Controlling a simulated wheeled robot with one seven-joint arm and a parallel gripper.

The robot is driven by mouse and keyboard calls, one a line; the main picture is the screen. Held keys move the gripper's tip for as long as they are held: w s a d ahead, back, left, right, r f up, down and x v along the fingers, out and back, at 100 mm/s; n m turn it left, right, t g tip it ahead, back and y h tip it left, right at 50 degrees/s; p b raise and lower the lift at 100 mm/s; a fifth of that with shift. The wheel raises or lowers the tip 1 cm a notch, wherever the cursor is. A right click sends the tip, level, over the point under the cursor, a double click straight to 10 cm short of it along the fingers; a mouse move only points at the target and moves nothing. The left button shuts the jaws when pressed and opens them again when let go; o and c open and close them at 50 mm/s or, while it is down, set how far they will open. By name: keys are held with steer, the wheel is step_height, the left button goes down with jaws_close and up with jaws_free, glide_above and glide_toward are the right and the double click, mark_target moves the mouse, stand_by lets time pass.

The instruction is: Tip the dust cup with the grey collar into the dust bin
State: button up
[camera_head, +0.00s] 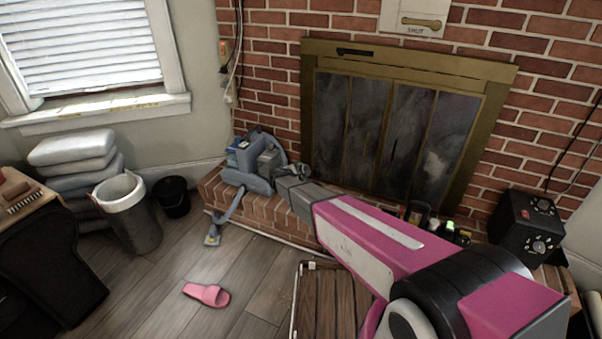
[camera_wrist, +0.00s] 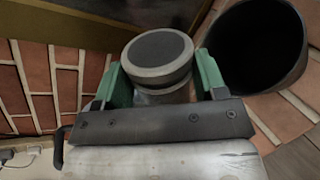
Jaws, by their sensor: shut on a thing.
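In the wrist view, my gripper (camera_wrist: 152,85) has its green fingers on either side of a round cup (camera_wrist: 160,55) with a dark top face and a light grey collar. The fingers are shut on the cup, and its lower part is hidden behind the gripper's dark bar. A dark, open-mouthed bin (camera_wrist: 262,45) is just right of the cup, apart from it. In the head view, my arm reaches to the hearth and the cup cannot be made out. A black bucket (camera_head: 172,198) stands on the floor by the wall; I cannot tell whether it is the same bin.
A blue-grey vacuum-like machine (camera_head: 258,162) sits on the brick hearth (camera_head: 262,217), before the glass-doored fireplace (camera_head: 395,125). A grey can with a white liner (camera_head: 135,220) stands at left. A black box (camera_head: 526,226) is at right.

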steer(key=shift+f, duration=0.1)
steer(key=shift+f, duration=0.1)
stand_by(0.3)
steer(key=shift+f+m, duration=0.1)
steer(key=shift+m, duration=0.3)
steer(key=shift+f+y, duration=0.15)
steer(key=shift+y, duration=0.15)
steer(key=shift+f+m+y, duration=0.25)
steer(key=shift+m+y, duration=0.05)
steer(key=shift+m, duration=0.1)
stand_by(0.6)
steer(key=shift+f+m, duration=0.2)
steer(key=shift+m, duration=0.1)
stand_by(0.3)
steer(key=shift+f+y, duration=0.25)
steer(key=shift+y, duration=0.05)
